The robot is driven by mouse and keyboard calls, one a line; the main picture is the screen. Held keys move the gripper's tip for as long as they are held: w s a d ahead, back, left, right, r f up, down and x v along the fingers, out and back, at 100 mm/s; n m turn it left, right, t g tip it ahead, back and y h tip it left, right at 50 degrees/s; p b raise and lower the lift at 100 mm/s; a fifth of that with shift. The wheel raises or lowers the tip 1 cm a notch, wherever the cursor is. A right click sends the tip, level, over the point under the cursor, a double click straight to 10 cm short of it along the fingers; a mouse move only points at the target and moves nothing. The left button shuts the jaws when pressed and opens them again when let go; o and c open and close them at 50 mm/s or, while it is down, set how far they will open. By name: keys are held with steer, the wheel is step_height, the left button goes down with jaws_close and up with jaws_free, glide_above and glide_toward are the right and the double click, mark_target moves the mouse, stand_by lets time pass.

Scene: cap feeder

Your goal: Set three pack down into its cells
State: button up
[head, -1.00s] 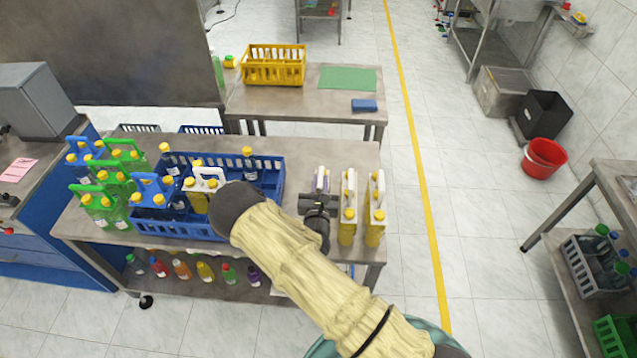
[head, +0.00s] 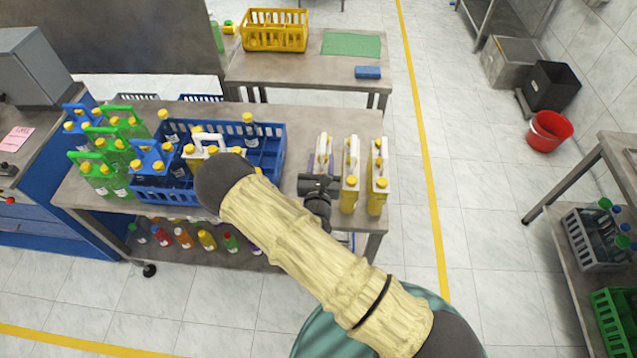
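The blue crate (head: 276,150) with divided cells stands on the near metal table. A pack with a white handle and yellow caps (head: 207,140) is at its front middle, partly hidden behind my arm; whether it is seated in cells cannot be told. Single bottles with yellow caps, such as a dark one (head: 250,133), stand in other cells. My gripper (head: 318,186) is right of the crate, beside the white-handled yellow packs. A white-handled pack with purple (head: 323,152) shows just behind it. The fingertips are too small and dark to tell if they hold anything.
Two yellow packs (head: 350,188) (head: 378,185) stand at the table's right end. Green packs (head: 95,175) and blue-handled packs (head: 76,128) crowd the left end. Behind is a table with a yellow crate (head: 274,32), a green mat (head: 351,44) and a blue block (head: 368,72).

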steer(key=s+b, duration=0.2)
steer(key=s, duration=0.5)
steer(key=shift+a, duration=0.1)
stand_by(0.4)
